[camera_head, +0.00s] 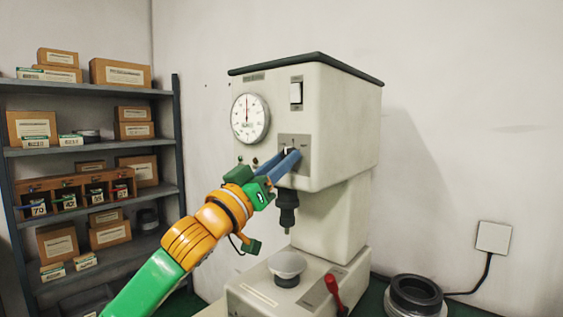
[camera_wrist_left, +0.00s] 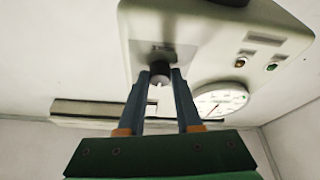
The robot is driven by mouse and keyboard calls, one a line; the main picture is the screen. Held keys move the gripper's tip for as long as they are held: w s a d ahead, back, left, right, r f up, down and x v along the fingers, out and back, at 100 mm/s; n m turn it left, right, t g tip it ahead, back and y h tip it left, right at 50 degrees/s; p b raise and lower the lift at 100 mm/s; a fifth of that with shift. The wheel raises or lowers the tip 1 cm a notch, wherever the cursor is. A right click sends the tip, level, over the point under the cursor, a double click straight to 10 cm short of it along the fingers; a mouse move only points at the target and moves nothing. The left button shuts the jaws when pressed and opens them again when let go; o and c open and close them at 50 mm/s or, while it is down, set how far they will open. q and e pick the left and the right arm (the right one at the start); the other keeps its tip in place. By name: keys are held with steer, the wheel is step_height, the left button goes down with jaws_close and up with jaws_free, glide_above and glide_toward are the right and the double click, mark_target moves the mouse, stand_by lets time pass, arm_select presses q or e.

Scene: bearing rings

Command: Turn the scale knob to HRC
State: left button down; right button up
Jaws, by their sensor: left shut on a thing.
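The hardness tester (camera_head: 335,130) stands on the bench with its front turned partly left. Its scale knob (camera_head: 288,149) sits on a small grey plate (camera_head: 304,142) right of and below the dial gauge (camera_head: 250,118). My left gripper (camera_head: 290,157) reaches up from the lower left, its blue fingers shut on the knob. In the left wrist view, the dark knob with a pale face (camera_wrist_left: 159,76) lies between the two fingertips. The fingers hide part of the plate, and the plate's lettering and the knob's pointer are too small to read. My right gripper is out of view.
A spindle (camera_head: 288,210) hangs below the head, above a round anvil (camera_head: 287,266). A red-handled lever (camera_head: 334,288) rises from the base. Dark bearing rings (camera_head: 416,296) lie at the right. A shelf with boxes (camera_head: 121,73) stands at the left.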

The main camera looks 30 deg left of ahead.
arm_select(q)
steer(key=m+p, duration=0.1)
steer(key=m+h, duration=0.1)
steer(key=shift+a+r+m+h+p, duration=0.1)
steer(key=shift+r+m+h+p, duration=0.05)
steer(key=shift+m+h+p, duration=0.2)
steer(key=m+h+p, duration=0.1)
steer(key=m+p, duration=0.1)
steer(key=m, duration=0.1)
steer(key=m+g+h+p, duration=0.1)
steer(key=m+p, duration=0.2)
steer(key=m+h+p, duration=0.2)
steer(key=m+p, duration=0.1)
steer(key=shift+a+r+m+g, duration=0.25)
steer(key=shift+a+g, duration=0.05)
steer(key=shift+g, duration=0.1)
steer(key=shift+f+m+g+h+p, duration=0.15)
steer(key=shift+m+g+h+p, duration=0.55)
steer(key=shift+m+p, duration=0.85)
steer(key=shift+m, duration=0.25)
steer(key=c, duration=0.6)
jaws_free()
steer(key=shift+f, duration=0.1)
